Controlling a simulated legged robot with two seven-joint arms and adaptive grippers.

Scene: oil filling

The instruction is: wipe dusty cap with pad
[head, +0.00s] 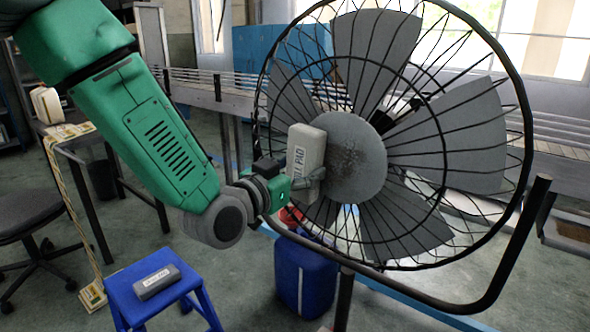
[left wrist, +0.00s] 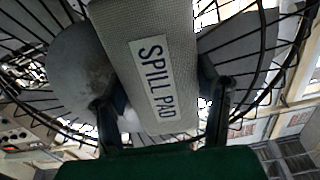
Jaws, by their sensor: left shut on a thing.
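The grey round cap (head: 358,157) sits at the centre of a large black-caged fan. Dark dusty specks cover its face, mostly at the middle. My left gripper (head: 311,180) is shut on a pale grey block-shaped pad (head: 305,152) and holds it upright at the cap's left side. The pad overlaps the cap's left edge in the head view; I cannot tell whether they touch. In the left wrist view the pad (left wrist: 150,60) reads "SPILL PAD" and lies between both fingers. The cap (left wrist: 80,62) shows behind it at the left. My right gripper is not in view.
The fan's wire cage (head: 528,150) and bent stand (head: 510,255) surround the cap. A blue stool (head: 190,290) bears a dark grey labelled block (head: 157,281). A blue container (head: 306,275) stands below the fan. A chair (head: 30,212) and table are at the left.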

